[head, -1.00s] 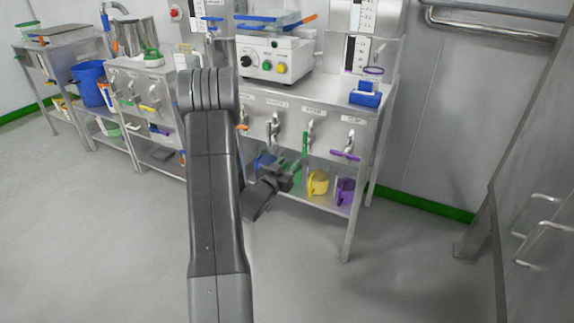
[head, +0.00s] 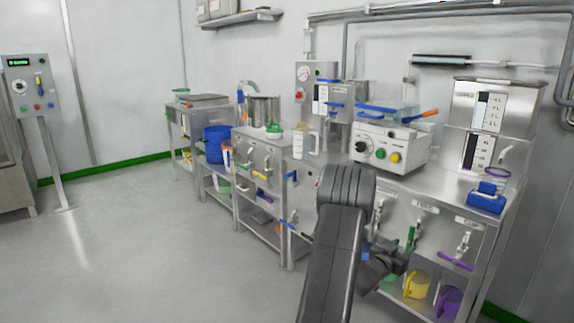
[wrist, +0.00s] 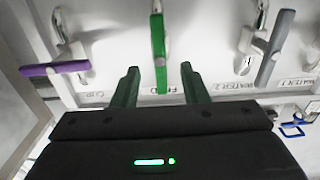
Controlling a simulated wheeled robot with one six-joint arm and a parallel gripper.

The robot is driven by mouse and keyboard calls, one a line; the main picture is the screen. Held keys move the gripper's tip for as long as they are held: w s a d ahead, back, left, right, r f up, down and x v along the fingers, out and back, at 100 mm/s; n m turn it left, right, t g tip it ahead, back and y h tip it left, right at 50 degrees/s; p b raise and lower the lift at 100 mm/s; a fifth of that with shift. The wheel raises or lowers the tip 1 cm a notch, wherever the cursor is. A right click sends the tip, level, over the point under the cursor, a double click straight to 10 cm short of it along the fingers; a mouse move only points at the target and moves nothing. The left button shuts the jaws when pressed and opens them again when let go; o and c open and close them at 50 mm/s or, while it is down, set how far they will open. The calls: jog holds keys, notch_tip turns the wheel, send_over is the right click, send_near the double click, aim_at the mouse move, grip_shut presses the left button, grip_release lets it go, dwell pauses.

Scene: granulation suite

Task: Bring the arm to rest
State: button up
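My arm rises in the middle of the head view, and my gripper (head: 398,262) is partly hidden behind its link, in front of the valve panel of the right-hand bench. In the wrist view my gripper (wrist: 158,78) has its two dark green fingers apart, with nothing held between them. A green valve handle (wrist: 158,50) hangs upright in the gap between the fingertips; I cannot tell how deep it lies there. A purple handle (wrist: 55,68) is at left and a grey handle (wrist: 275,48) at right, both outside the fingers.
A steel bench carries a white machine (head: 392,145) and a blue holder (head: 487,197). Yellow (head: 416,284) and purple (head: 448,301) jugs stand on its lower shelf. A blue bucket (head: 216,145) is farther left. A control post (head: 32,90) stands at far left. The floor at left is clear.

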aim_at(409, 241)
jog(key=x, duration=0.6)
jog(key=shift+b, duration=0.3)
jog(key=shift+s+a, duration=0.1)
jog(key=shift+a, duration=0.05)
jog(key=p+v, duration=0.2)
jog(key=v, duration=1.2)
jog(key=b+x, duration=0.2)
jog(key=x, duration=1.2)
jog(key=shift+d, duration=0.2)
jog(key=shift+a+m+b, duration=0.15)
jog(key=shift+m+b, duration=0.3)
jog(key=shift+m, duration=0.45)
jog(key=m+b, duration=0.1)
jog(key=m, duration=0.2)
jog(key=m+b, duration=0.1)
jog(key=m, duration=0.4)
